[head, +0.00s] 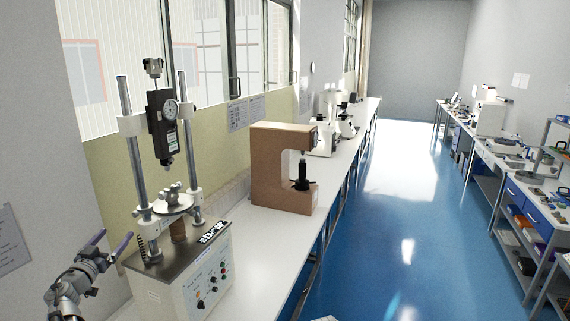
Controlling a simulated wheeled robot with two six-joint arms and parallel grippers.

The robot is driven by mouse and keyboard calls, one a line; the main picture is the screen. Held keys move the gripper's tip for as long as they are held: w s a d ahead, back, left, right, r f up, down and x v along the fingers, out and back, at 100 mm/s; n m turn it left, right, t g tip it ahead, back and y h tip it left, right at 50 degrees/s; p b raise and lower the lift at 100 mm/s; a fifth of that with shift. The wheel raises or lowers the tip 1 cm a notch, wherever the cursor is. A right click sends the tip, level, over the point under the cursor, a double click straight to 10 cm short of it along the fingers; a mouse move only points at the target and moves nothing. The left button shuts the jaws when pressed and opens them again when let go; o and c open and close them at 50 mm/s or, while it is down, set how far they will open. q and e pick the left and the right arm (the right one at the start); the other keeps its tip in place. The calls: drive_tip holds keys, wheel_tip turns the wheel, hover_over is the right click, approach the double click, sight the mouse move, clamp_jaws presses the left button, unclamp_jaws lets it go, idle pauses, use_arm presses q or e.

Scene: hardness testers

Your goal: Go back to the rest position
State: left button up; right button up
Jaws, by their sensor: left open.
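My left gripper (116,236) is at the lower left of the head view, with its two purple-tipped fingers apart and nothing between them. It is just left of the force tester (205,275), which has two upright columns, a dial gauge and a white control box with buttons. In the picture the fingers come close to the tester's left column; I cannot tell the exact gap. My right gripper is not in view.
A brown C-shaped hardness tester (265,165) and several white instruments (325,140) stand farther along the white bench (285,232). Benches with blue drawers (525,200) line the right side. The blue floor (400,230) between is clear.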

use_arm(q)
drive_tip(key=w+d+f+n+y+b, duration=0.3)
drive_tip(key=w+d+y, duration=0.1)
drive_tip(key=d, duration=0.2)
drive_tip(key=s+d+f+g+b, duration=0.25)
drive_tip(key=d+f+g, duration=0.25)
drive_tip(key=d+f, duration=0.55)
drive_tip(key=s+d+f+g+b, duration=0.2)
drive_tip(key=d+f+g+b, duration=0.15)
drive_tip(key=d+f, duration=0.7)
drive_tip(key=s+d+f+m+g+h+b, duration=0.2)
drive_tip(key=s+d+f+g, duration=0.3)
drive_tip(key=s+d, duration=0.6)
drive_tip(key=s+d+f+m+g+h+b, duration=0.1)
drive_tip(key=s+d+f+m+g, duration=0.3)
drive_tip(key=s+d+f, duration=0.4)
drive_tip(key=s+d+g+b, duration=0.1)
drive_tip(key=s+d, duration=0.3)
drive_tip(key=d, duration=0.1)
drive_tip(key=shift+f+m+g+h, duration=0.3)
drive_tip(key=shift+m+g+h, duration=0.05)
drive_tip(key=shift+m+h, duration=0.05)
drive_tip(key=shift+d, duration=0.1)
